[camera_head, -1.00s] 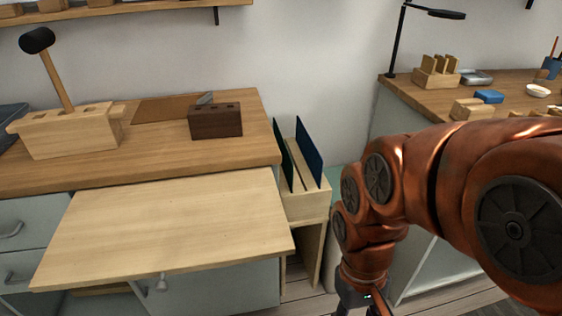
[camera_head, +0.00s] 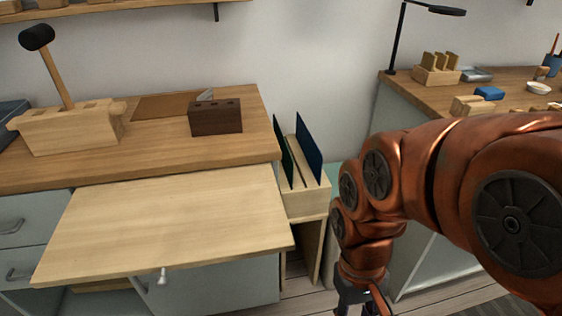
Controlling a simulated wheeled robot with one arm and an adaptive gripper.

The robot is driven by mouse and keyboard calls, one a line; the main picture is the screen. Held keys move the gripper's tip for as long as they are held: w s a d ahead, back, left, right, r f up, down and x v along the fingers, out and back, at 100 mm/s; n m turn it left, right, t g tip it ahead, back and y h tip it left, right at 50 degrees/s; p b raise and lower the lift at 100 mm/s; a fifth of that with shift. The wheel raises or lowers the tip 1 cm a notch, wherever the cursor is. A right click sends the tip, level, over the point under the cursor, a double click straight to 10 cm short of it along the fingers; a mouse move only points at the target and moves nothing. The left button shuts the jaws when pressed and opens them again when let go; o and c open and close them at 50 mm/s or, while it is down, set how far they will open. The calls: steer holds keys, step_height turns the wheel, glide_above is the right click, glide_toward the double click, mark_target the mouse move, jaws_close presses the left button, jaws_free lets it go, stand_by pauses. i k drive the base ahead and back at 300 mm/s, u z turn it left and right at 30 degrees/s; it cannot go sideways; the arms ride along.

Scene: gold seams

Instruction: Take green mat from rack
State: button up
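The pale wooden rack (camera_head: 305,203) stands in the gap between the two benches. A dark green mat (camera_head: 283,152) stands upright in its left slot, seen almost edge-on. A dark blue mat (camera_head: 309,151) stands upright in the slot to its right, a little apart from it. My gripper (camera_head: 362,304) is low in the picture, to the right of and below the rack, and clear of both mats. Its fingertips are cut off by the bottom edge, so its opening does not show clearly. The lower parts of the mats are hidden inside the rack.
A pale board (camera_head: 165,225) juts out from the left bench, close to the rack's left side. A dark brown block (camera_head: 215,117) and a mallet (camera_head: 52,65) in a wooden block stand on that bench. The right bench (camera_head: 400,90) bounds the gap. Space above the mats is free.

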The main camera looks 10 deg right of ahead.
mark_target(287, 160)
steer(key=u, duration=2.35)
steer(key=k, duration=1.7)
steer(key=z, duration=0.05)
steer(key=i, duration=0.75)
